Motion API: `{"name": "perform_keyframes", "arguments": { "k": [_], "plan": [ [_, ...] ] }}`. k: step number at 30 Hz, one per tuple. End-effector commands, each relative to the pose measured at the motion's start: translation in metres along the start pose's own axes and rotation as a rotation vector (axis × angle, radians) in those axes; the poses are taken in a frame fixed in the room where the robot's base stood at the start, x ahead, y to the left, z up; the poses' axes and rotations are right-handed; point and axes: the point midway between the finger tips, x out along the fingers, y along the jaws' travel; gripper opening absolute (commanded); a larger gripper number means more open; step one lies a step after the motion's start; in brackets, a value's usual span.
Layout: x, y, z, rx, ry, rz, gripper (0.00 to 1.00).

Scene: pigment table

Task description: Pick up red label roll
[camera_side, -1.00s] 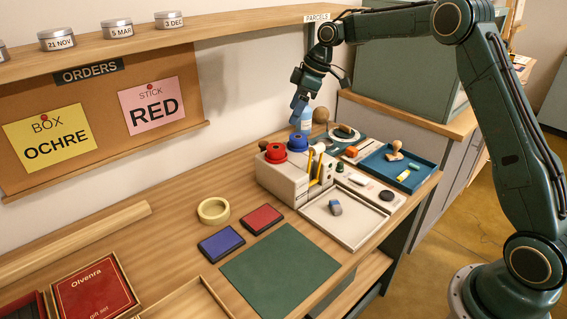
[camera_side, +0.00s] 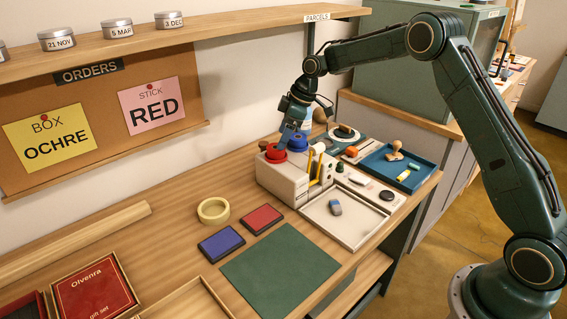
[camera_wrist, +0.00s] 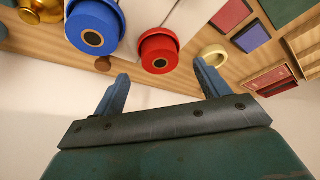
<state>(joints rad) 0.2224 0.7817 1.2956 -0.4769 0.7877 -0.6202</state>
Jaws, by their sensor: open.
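The red label roll (camera_side: 275,153) sits on the top left of the pale dispenser block (camera_side: 283,184), next to the blue label roll (camera_side: 298,143). My gripper (camera_side: 284,146) is just above and behind the rolls in the side view, its fingers overlapping the gap between them. In the wrist view the red roll (camera_wrist: 159,38) lies ahead of my open, empty gripper (camera_wrist: 161,68), in line with the gap between the fingertips. The blue roll (camera_wrist: 94,25) is to the left. I cannot tell if a finger touches either roll.
Pencils and tools stand in the dispenser's right part. The wall and a shelf (camera_side: 220,29) are behind. The green mat (camera_side: 280,270) is bare.

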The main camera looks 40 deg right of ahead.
Motion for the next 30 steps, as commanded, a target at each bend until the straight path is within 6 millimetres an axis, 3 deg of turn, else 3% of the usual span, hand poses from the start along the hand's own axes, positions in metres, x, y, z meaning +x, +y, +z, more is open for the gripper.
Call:
{"name": "perform_keyframes", "arguments": {
  "k": [12, 30],
  "plan": [
    [0.043, -0.001, 0.0, -0.001, -0.002, -0.002, 0.75],
    [0.047, 0.0, 0.0, -0.001, -0.001, 0.0, 0.75]
  ]
}}
